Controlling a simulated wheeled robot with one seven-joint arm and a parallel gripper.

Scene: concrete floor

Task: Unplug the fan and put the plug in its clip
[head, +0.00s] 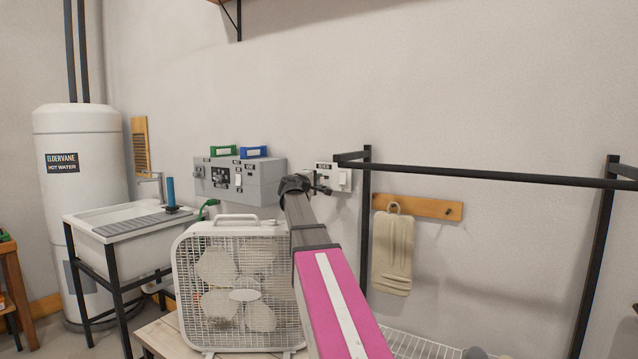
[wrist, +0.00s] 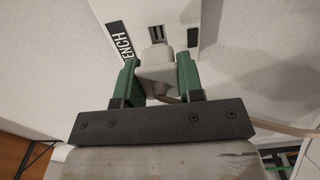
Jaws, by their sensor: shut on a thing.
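A white box fan (head: 243,295) stands on a wooden top in the head view. A white outlet box (head: 334,169) is on the wall behind my arm, and its face with dark slots (wrist: 156,33) fills the top of the wrist view. My gripper (head: 320,186) is at this box. In the wrist view its green fingers (wrist: 158,64) are shut on a pale grey plug (wrist: 157,76). The plug is just below the visible slots; I cannot tell whether it touches the box. A tan cord (wrist: 285,128) runs off right. I cannot make out the clip.
A grey panel box (head: 262,188) is left of the outlet box. A black rail frame (head: 470,175) stands to the right, near a towel (head: 394,252) on a wooden peg board (head: 437,208). A sink (head: 105,222) and water heater (head: 82,150) are at left.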

